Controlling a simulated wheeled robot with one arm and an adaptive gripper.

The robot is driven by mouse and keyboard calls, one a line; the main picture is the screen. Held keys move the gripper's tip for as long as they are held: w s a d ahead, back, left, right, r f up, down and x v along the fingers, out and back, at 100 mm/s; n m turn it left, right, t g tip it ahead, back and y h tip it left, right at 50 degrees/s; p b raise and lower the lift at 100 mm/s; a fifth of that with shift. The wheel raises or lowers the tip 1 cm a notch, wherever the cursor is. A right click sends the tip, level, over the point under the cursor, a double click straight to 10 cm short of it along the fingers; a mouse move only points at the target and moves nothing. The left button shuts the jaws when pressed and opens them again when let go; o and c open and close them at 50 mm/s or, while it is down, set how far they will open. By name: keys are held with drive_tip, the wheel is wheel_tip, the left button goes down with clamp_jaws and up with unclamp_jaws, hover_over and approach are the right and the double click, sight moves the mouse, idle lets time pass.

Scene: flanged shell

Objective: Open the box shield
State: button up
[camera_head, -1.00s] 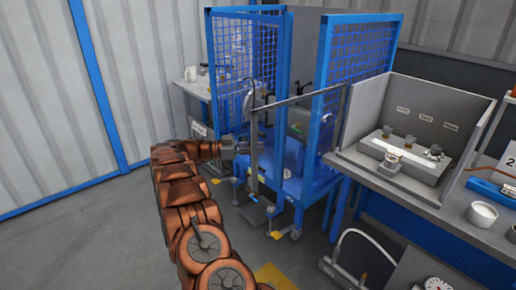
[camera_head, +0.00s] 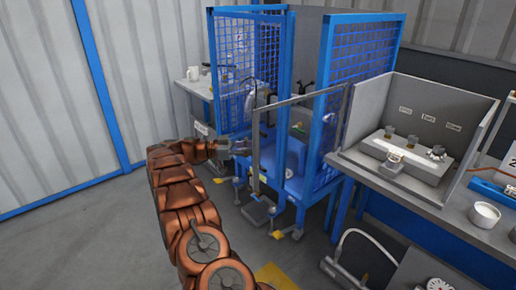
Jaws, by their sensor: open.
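The box shield (camera_head: 297,104) is a see-through panel in a grey frame at the front of a blue mesh-sided box (camera_head: 322,150). Its right side is near the box's right front post. Its left upright (camera_head: 256,150) stands forward of the box, so it looks angled outward; how far is unclear. My gripper (camera_head: 238,147) is open and empty, just left of that upright at about mid-height. A small gap seems to lie between them, but contact is hard to judge. The fingertips are small and dark against the blue box.
A grey bench (camera_head: 372,170) with a tray stand and small cups adjoins the box on the right. A small table (camera_head: 192,86) with a white mug stands behind at left. Pedal-like fittings (camera_head: 258,212) are low in front. Floor at left is clear.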

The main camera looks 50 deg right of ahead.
drive_tip(key=shift+v, duration=2.7)
drive_tip(key=shift+a, duration=0.1)
drive_tip(key=shift+w+r, duration=0.1)
drive_tip(key=shift+w, duration=0.05)
